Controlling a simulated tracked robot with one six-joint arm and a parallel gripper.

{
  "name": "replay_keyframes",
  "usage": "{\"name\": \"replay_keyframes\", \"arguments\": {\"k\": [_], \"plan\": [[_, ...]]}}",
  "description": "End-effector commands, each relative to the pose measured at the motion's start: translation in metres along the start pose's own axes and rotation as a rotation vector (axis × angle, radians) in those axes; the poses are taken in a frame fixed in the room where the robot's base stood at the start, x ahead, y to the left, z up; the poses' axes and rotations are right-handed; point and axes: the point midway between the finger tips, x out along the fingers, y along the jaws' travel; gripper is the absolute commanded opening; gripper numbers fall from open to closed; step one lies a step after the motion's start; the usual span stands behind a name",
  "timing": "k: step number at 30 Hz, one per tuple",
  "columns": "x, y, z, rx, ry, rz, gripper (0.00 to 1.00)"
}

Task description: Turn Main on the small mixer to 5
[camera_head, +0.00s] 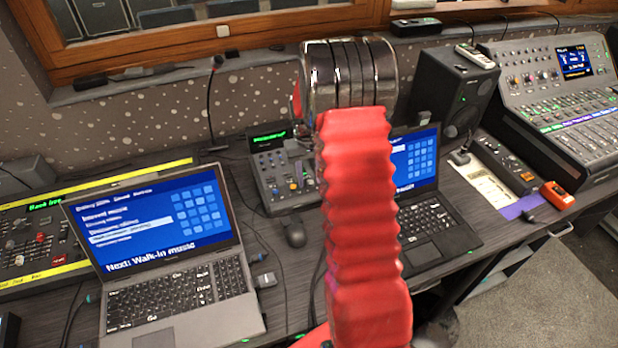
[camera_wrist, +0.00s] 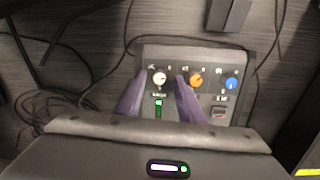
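The small mixer (camera_head: 285,172) stands on the desk behind the laptops, with a green-lit display, small knobs and sliders; my arm hides its right part. In the wrist view a grey panel (camera_wrist: 208,66) shows a white knob (camera_wrist: 160,77), an orange knob (camera_wrist: 196,80) and a blue knob (camera_wrist: 232,84). The labels are too small to read, so I cannot tell which is Main. My gripper (camera_wrist: 161,80) is open, its purple fingers on either side of the white knob. Contact cannot be told. My red-sleeved arm hides the gripper in the head view.
A laptop (camera_head: 165,260) stands front left and another (camera_head: 425,215) right of my arm. A mouse (camera_head: 294,233) lies before the small mixer. A black speaker (camera_head: 450,95) and a large console (camera_head: 560,100) stand right. Cables (camera_wrist: 60,105) lie around the panel.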

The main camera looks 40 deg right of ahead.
Motion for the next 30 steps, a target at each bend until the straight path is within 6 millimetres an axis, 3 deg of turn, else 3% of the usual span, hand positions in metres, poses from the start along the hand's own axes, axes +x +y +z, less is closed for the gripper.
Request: {"name": "replay_keyframes", "arguments": {"k": [10, 25, 30], "plan": [[0.0038, 0.0003, 0.0, 0.001, 0.0, 0.0, 0.35], [0.0035, 0.0004, 0.0001, 0.001, 0.0, 0.0, 0.0], [0.0034, -0.0022, 0.0009, 0.001, 0.0, -0.001, 0.0]]}}
